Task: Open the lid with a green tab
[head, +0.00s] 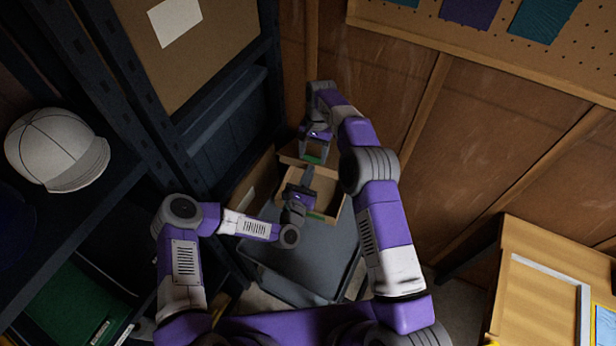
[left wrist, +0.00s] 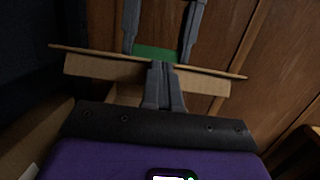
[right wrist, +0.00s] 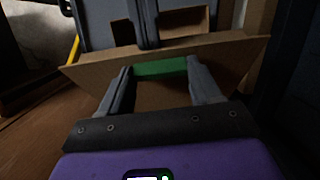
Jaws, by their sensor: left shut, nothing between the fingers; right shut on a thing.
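The cardboard box (head: 326,184) stands on a grey bin, and its inside shows in the head view. Its lid (head: 290,160) is swung up at the far side; it also shows edge-on in the left wrist view (left wrist: 90,66) and as a tilted panel in the right wrist view (right wrist: 225,55). The green tab (right wrist: 160,68) is on the lid's edge. My right gripper (head: 313,156) is shut on the tab, one finger at each end. My left gripper (head: 308,169) is shut and empty over the box, in front of the lid. Its arm hides part of the box.
The grey bin (head: 300,262) is below the box. A dark shelf with a white cap (head: 58,150) is at the left, and a wooden wall (head: 480,130) is close behind and right. A wooden cabinet (head: 545,285) stands at the lower right.

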